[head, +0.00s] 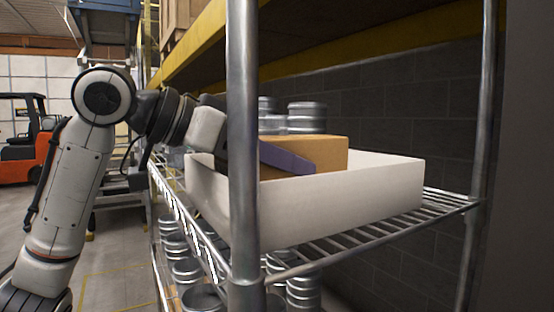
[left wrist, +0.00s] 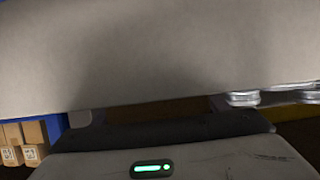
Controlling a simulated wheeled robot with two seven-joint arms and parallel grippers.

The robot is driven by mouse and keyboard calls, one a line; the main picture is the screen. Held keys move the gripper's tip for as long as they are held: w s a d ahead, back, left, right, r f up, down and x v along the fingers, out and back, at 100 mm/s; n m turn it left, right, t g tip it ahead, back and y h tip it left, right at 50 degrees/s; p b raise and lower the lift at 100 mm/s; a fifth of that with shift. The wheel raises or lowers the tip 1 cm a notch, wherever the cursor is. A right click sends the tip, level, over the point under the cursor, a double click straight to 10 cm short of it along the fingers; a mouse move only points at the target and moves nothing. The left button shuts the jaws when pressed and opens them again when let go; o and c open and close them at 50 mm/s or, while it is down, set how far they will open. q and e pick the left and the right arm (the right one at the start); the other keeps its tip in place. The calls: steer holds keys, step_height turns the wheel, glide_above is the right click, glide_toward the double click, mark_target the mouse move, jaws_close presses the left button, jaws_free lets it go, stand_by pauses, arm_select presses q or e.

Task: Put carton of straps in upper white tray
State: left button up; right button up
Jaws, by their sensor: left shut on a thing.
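The brown carton (head: 318,154) is inside the white tray (head: 340,200) on the upper wire shelf, showing above the tray's front wall. A dark purple strip (head: 288,160) runs along its near left side; I cannot tell whether it belongs to the carton. My left arm reaches in from the left, and the shelf post hides its fingers in the head view. In the left wrist view my left gripper (left wrist: 150,113) is shut on the carton, and a broad pale surface fills the top. The carton's underside is hidden, so I cannot tell whether it touches the tray floor. My right gripper is not in view.
A metal shelf post (head: 243,150) stands close in front of the tray. Metal cans (head: 306,117) stand behind the carton, and several more (head: 185,270) are below the shelf. Bare wire shelf (head: 430,208) shows right of the tray. An orange forklift (head: 25,150) is far left.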

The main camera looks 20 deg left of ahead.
arm_select(q)
steer(key=o, duration=1.4)
steer(key=shift+r, duration=0.1)
steer(key=shift+o, duration=0.2)
steer(key=b+v, duration=0.1)
steer(key=v, duration=0.9)
steer(key=shift+s+a+r, duration=0.1)
steer(key=shift+s, duration=0.05)
